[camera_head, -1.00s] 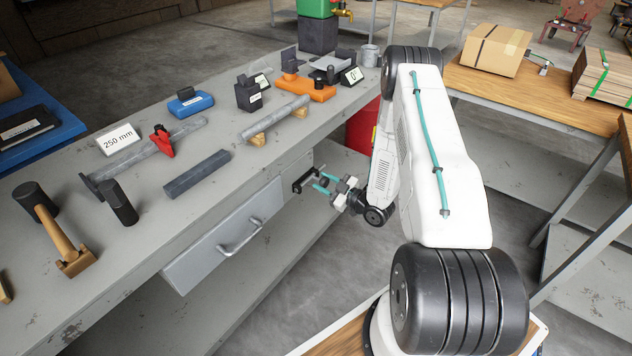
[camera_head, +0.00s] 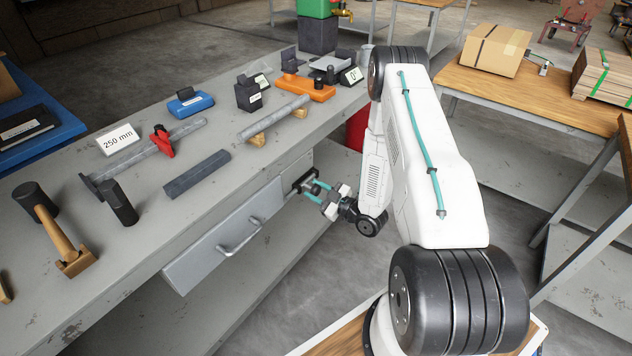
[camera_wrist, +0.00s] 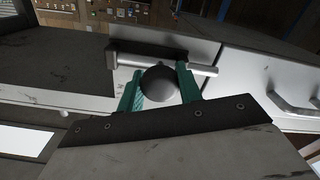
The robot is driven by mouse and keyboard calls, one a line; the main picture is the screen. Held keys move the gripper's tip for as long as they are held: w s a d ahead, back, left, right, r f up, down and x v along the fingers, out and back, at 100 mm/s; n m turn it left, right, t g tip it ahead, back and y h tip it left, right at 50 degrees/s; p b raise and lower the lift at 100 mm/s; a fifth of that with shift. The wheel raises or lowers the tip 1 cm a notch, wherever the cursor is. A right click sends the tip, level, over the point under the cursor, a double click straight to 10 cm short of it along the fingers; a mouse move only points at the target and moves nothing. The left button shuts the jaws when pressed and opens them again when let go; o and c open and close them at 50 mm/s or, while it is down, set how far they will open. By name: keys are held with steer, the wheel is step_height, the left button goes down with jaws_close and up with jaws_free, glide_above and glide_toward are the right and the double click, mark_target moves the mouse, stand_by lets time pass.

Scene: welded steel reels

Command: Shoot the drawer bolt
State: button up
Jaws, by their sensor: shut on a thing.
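The drawer bolt (camera_wrist: 125,57) is a grey rod in a dark holder on the bench front, beside the drawer (camera_head: 205,252). Its round dark knob (camera_wrist: 158,86) sits between my gripper's two teal fingers in the wrist view. My gripper (camera_wrist: 160,84) is shut on the knob; in the head view my gripper (camera_head: 307,184) is at the bolt, right of the drawer. The rod's right end (camera_wrist: 206,70) in the wrist view reaches the drawer's near edge. Whether it enters a keeper cannot be seen. The drawer front looks flush with the bench, and its handle (camera_head: 240,238) is apart from my gripper.
The grey bench top (camera_head: 200,222) above carries a hammer (camera_head: 55,225), a dark bar (camera_head: 197,173) and an orange tool (camera_head: 305,88). A wooden table (camera_head: 540,95) stands at the right. The floor beside my arm is open.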

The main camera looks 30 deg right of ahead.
mark_target(318, 193)
steer(key=shift+s+a, duration=0.1)
steer(key=shift+a, duration=0.15)
steer(key=o, duration=1)
steer(key=v, duration=0.7)
